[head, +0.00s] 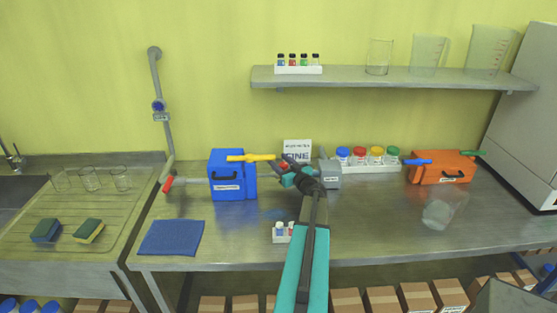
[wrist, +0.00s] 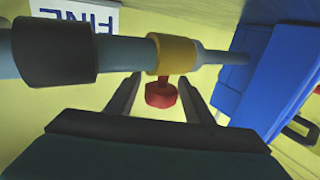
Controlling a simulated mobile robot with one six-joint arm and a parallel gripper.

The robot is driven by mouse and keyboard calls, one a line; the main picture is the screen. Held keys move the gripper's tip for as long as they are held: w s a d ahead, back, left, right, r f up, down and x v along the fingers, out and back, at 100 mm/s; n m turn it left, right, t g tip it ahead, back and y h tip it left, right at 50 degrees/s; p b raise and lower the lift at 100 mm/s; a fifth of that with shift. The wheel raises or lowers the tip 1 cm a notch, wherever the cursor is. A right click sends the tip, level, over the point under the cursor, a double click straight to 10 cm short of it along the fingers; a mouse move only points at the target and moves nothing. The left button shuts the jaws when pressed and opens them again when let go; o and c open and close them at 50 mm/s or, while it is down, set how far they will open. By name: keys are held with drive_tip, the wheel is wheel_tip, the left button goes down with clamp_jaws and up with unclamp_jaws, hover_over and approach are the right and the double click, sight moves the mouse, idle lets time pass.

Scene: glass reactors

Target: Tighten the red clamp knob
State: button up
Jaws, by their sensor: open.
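In the wrist view, the red clamp knob (wrist: 160,92) hangs below a yellow clamp collar (wrist: 172,55) on a grey-blue horizontal tube (wrist: 118,58). My gripper (wrist: 160,78) is open, with one finger on each side of the knob. A gap shows between each finger and the knob, so nothing is gripped. In the head view, my gripper (head: 282,169) is above the bench, between the blue box and the grey block.
The blue box (head: 226,185) with a yellow lever (head: 250,158) stands close to the left of my gripper; its blue side (wrist: 265,80) fills the wrist view's right. A grey block (head: 330,174) and bottle rack (head: 372,168) stand right. A small vial rack (head: 280,238) is near the front edge.

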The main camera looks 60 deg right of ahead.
drive_tip(key=shift+w+d, duration=0.1)
drive_tip(key=shift+w, duration=0.1)
drive_tip(key=c, duration=1.1)
drive_tip(key=shift+o, duration=0.2)
drive_tip(key=shift+m+h, duration=0.3)
drive_tip(key=shift+h, duration=0.1)
drive_tip(key=shift+s+d+m+g+h+b, duration=0.2)
drive_tip(key=shift+m+g+h+b, duration=0.25)
drive_tip(key=shift+m+g+h, duration=0.3)
drive_tip(key=shift+s+d+m+g+h+b, duration=0.1)
drive_tip(key=shift+d+m+g+h+b, duration=0.1)
drive_tip(key=shift+m+g+h+b, duration=0.55)
drive_tip(key=shift+p, duration=0.35)
drive_tip(key=o, duration=1.1)
drive_tip(key=shift+c, duration=0.2)
